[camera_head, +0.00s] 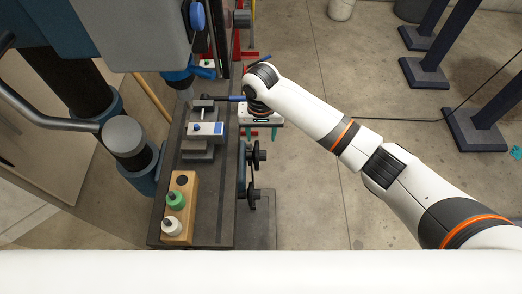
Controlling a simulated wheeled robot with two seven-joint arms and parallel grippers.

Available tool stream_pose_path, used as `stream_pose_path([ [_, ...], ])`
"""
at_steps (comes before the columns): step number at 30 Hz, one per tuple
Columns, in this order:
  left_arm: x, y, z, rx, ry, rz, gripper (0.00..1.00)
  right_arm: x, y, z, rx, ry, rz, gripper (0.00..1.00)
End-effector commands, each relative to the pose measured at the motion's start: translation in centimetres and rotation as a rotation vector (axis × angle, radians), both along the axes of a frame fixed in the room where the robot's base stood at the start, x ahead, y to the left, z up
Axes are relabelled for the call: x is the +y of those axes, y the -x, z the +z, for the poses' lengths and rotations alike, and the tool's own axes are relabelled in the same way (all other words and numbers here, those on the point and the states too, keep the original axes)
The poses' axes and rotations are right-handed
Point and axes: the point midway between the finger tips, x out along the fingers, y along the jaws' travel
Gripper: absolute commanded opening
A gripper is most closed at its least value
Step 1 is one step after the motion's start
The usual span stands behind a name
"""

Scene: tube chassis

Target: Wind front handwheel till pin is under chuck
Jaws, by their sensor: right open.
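Two dark handwheels stick out from the right side of the machine's bed, one farther back (258,154) and one nearer to me (253,196). My right gripper (262,134) is open, its teal fingers pointing toward me, just beyond the farther handwheel and apart from it in the picture. My right arm comes in from the right and partly covers the area behind the gripper. The blue chuck (186,75) hangs under the drill head at the upper left. A grey and blue vise (206,128) sits on the bed. I cannot make out the pin clearly. My left gripper is out of view.
A wooden block (178,208) with a green-topped bottle and a white bottle stands on the near end of the bed. A curved grey bar and the thick machine column (126,140) are at left.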

Motion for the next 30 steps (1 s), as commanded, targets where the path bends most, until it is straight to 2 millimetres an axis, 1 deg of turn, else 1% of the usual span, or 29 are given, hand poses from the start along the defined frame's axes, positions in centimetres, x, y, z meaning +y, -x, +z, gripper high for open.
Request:
stream_pose_path([
  [3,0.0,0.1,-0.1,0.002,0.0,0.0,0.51,0.0,0.1,-2.5,0.003,0.002,0.0,0.53],
  [9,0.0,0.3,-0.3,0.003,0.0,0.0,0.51,0.0,0.1,-6.5,0.002,0.002,0.0,0.53],
  [12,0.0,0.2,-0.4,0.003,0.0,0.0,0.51,0.0,0.1,-8.1,0.001,0.001,0.0,0.53],
  [15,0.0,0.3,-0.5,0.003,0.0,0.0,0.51,0.0,0.1,-9.2,0.0,0.001,0.002,0.53],
  [20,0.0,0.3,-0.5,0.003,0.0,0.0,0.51,0.0,0.1,-9.9,-0.001,0.0,0.002,0.53],
  [27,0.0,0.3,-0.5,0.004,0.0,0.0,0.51,0.0,0.1,-10.0,-0.002,-0.001,0.002,0.53],
  [28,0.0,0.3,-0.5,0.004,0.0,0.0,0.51,0.0,0.1,-10.0,-0.002,-0.001,0.002,0.51],
  [30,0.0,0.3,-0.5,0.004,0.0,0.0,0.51,0.0,0.1,-10.0,-0.002,-0.001,0.002,0.4],
])
